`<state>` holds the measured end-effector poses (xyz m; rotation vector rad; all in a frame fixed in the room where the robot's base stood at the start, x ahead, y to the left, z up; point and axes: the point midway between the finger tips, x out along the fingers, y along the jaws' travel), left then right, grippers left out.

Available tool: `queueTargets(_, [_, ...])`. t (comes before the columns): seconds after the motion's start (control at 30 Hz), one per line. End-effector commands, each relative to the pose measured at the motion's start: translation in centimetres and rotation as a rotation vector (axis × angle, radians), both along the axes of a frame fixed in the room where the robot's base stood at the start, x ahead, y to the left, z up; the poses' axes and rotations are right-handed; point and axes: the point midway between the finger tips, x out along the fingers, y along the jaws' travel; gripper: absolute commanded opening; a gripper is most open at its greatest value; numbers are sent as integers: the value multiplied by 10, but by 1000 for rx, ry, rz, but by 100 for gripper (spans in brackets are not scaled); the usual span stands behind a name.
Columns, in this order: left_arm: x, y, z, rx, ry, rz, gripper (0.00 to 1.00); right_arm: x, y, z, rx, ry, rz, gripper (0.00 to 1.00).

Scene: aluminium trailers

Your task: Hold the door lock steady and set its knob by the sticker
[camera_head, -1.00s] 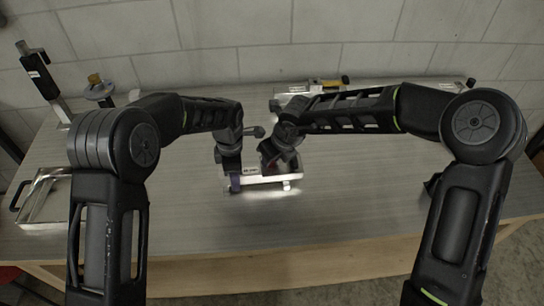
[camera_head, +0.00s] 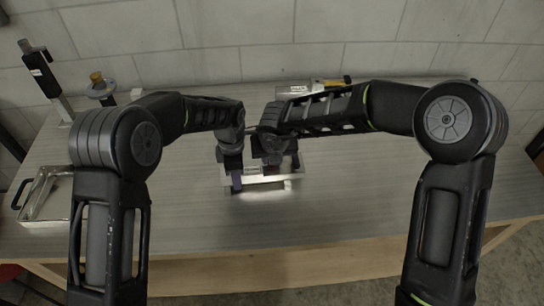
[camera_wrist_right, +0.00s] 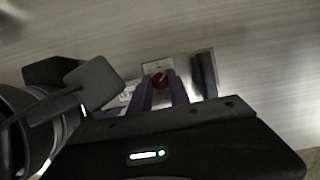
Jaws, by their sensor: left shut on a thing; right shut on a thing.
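The door lock (camera_head: 262,184) is a bright metal piece on the table, in the middle of the head view. My left gripper (camera_head: 236,182) is shut on its left end. My right gripper (camera_head: 272,160) is over the lock and hides much of it. In the right wrist view, the red knob (camera_wrist_right: 160,81) sits between the purple fingers of my right gripper (camera_wrist_right: 161,92), which is shut on it. A pale sticker (camera_wrist_right: 157,66) shows just beyond the knob; its markings are too small to read. My left gripper's dark body (camera_wrist_right: 95,84) is beside it.
A metal tray with a black handle (camera_head: 45,205) lies at the table's left. Upright fixtures (camera_head: 40,75) stand at the back left. Metal hardware with a yellow part (camera_head: 310,88) lies at the back, behind my right arm. The table's front strip is clear.

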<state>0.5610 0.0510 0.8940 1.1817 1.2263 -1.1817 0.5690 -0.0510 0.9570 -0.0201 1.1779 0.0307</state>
Motion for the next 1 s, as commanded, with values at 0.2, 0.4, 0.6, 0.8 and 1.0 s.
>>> queueTargets(0.2, [-1,-1,0,0,2,-2,0,1,-1,0,-1,-1,0,0])
queueTargets(0.4, [-1,-1,0,0,1,-2,0,0,-1,0,0,0,1,38])
queueTargets(0.6, [0,-1,0,0,1,-1,0,0,0,0,-1,0,2,45])
queueTargets(0.8, [0,0,0,0,0,0,0,-1,0,2,-1,-1,2,45])
queueTargets(1.0, [0,0,0,0,0,0,0,-7,0,20,1,-3,0,45])
